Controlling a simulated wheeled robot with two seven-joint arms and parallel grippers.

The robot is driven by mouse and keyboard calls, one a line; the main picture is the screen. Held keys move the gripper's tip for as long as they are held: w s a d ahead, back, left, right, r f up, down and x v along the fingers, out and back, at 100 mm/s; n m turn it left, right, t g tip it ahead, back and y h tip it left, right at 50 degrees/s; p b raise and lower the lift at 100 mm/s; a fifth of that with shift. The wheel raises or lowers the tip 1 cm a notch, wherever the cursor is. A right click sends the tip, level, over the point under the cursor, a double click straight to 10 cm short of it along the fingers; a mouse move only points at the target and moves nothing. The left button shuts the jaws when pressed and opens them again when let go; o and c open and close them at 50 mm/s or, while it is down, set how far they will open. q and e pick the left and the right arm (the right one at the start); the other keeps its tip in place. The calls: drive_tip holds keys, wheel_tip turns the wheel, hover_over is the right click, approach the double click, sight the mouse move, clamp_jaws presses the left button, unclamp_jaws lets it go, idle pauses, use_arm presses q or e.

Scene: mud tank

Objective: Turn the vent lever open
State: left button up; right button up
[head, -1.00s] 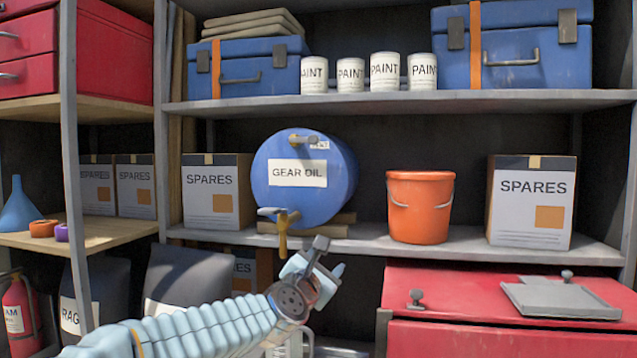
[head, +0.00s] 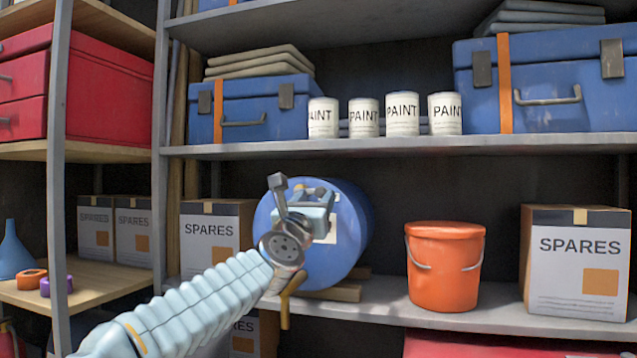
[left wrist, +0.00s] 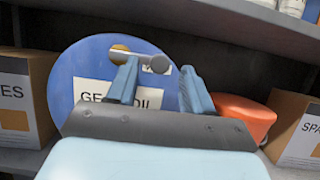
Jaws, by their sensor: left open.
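The vent lever (left wrist: 158,64) sits high on the front face of a blue gear oil drum (head: 352,225), which lies on its side on the middle shelf. My right gripper is not in view.
A brass tap (head: 288,298) hangs at the drum's lower front, partly behind my arm. An orange bucket (head: 444,268) stands right of the drum, and a spares box (head: 212,235) stands left. The shelf with paint cans (head: 402,115) runs above.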

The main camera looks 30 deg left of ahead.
sight(309, 192)
use_arm(q)
drive_tip(key=shift+p+x, duration=0.45)
drive_tip(key=shift+x, duration=1.05)
clamp_jaws()
